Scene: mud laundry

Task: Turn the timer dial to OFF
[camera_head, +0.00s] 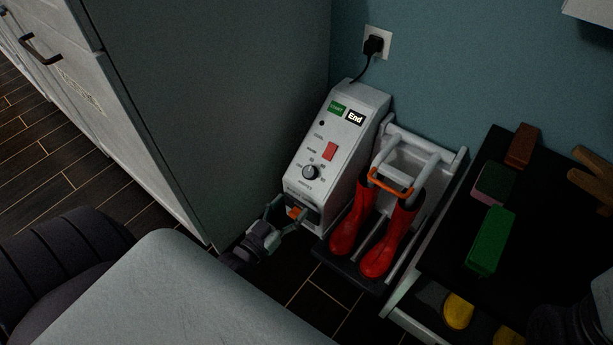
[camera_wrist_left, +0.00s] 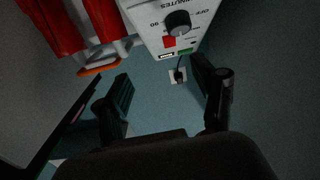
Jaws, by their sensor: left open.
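The timer dial (camera_head: 311,172) is a round dark knob with a light face, on the sloped front of the white dryer unit (camera_head: 340,140). In the left wrist view the dial (camera_wrist_left: 177,22) is at the top, with OFF, MINUTES and 90 printed near it. Its exact setting is too small to tell. My left gripper (camera_head: 289,208) is open, low in front of the unit and below the dial, not touching the dial. In the left wrist view its fingers (camera_wrist_left: 160,76) are spread with nothing between them.
Red boots (camera_head: 378,240) stand on a rack right of the unit, with an orange bar (camera_head: 390,182). A tall grey cabinet (camera_head: 220,90) is close on the left. A dark-topped bench (camera_head: 450,215) with brushes is at right. A plugged socket (camera_head: 377,43) is behind.

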